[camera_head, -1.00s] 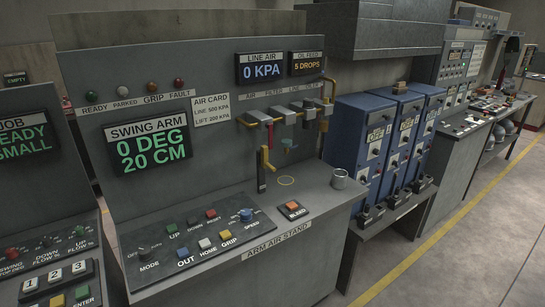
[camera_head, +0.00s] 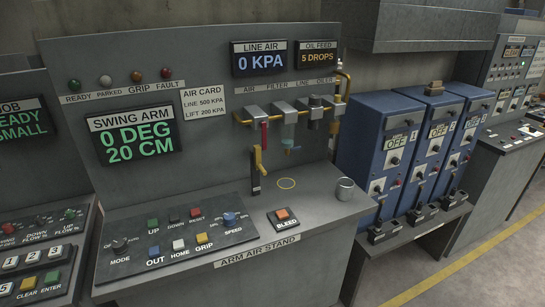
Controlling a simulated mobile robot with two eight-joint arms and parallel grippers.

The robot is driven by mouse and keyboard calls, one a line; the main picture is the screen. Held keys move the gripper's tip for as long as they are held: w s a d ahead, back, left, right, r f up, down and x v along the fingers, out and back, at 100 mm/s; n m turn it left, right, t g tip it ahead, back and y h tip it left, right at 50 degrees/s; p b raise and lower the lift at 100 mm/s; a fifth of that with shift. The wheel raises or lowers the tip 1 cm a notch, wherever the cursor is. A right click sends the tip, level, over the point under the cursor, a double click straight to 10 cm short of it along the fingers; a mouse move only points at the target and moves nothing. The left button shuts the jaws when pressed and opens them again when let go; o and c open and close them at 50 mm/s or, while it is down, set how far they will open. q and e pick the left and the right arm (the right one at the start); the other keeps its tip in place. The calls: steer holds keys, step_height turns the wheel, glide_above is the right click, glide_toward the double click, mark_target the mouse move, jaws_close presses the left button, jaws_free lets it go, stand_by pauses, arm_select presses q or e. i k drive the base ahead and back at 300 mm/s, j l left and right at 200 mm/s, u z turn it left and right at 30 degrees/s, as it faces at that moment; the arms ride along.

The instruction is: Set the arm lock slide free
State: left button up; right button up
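The arm air stand (camera_head: 262,252) fills the middle of the view. No part is labelled as an arm lock slide. A small upright black piece with a yellow handle (camera_head: 258,160) stands at the back of its worktop, below the air pipe; I cannot tell whether it is the slide. A red lever (camera_head: 264,135) hangs under the left block of the pipe. The swing arm display (camera_head: 131,138) reads 0 DEG and 20 CM. The line air display (camera_head: 259,59) reads 0 KPA. Neither of my grippers is in view.
A button panel (camera_head: 176,236) and an orange bleed button (camera_head: 282,214) sit on the worktop. A metal cup (camera_head: 344,189) stands at its right end. Blue cabinets (camera_head: 378,140) marked OFF stand to the right. Floor with a yellow line (camera_head: 455,262) is clear at lower right.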

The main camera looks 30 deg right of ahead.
mark_target(257, 149)
steer(key=l+u, duration=0.1)
steer(key=l, duration=0.55)
steer(key=k+l, duration=0.1)
steer(key=l, duration=0.55)
steer(key=l+u, duration=0.15)
steer(key=l, duration=0.5)
steer(key=k+l+u, duration=0.1)
steer(key=l, duration=0.55)
steer(key=k, duration=0.1)
